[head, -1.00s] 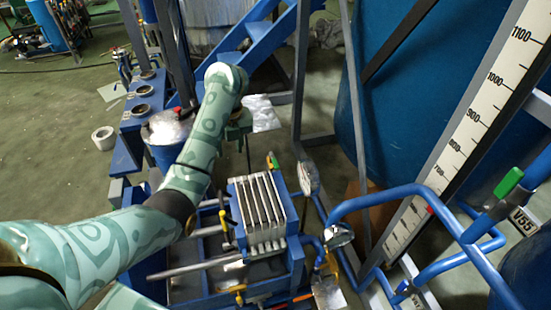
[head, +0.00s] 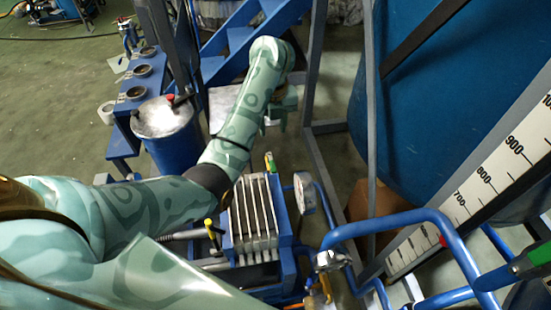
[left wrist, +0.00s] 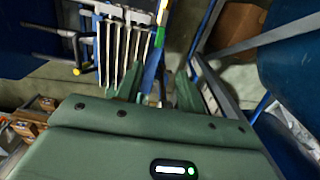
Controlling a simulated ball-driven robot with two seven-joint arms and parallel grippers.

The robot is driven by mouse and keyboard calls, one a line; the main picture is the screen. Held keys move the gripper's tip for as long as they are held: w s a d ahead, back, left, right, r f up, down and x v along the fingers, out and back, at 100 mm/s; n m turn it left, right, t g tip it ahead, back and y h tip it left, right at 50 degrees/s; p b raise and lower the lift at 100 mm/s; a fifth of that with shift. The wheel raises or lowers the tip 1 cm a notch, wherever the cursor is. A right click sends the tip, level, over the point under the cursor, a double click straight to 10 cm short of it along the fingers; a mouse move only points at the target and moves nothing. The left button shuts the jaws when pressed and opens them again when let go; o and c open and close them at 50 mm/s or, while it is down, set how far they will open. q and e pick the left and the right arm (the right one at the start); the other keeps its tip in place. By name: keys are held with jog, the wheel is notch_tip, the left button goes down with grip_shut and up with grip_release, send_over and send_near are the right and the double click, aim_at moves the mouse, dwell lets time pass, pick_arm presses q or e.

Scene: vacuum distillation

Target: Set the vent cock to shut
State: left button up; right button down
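I cannot tell for sure which handle is the vent cock. A small green-and-yellow handle (head: 270,162) stands at the back of the plate pack, and it also shows in the left wrist view (left wrist: 160,30). A yellow-topped handle (head: 210,229) sits at the plate pack's left side. A larger green lever (head: 528,264) is on the blue pipe at the right edge. My left gripper (head: 277,122) is above and behind the green-and-yellow handle, apart from it. In the left wrist view its fingers (left wrist: 158,92) are spread, with nothing seen held between them. My right gripper is out of view.
The pale plate pack (head: 253,220) lies in front of my gripper. A round gauge (head: 304,193) stands close at its right, beside a grey upright post (head: 312,70). Blue pipework (head: 385,220) and a large blue tank (head: 450,100) fill the right. A blue drum (head: 172,150) stands left.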

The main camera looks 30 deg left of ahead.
aim_at(273, 166)
pick_arm(q)
notch_tip(273, 166, down, 14)
jog(key=b, duration=0.7)
jog(key=shift+s, duration=0.1)
jog(key=shift+f+b, duration=0.3)
jog(key=shift+f, duration=0.35)
grip_shut()
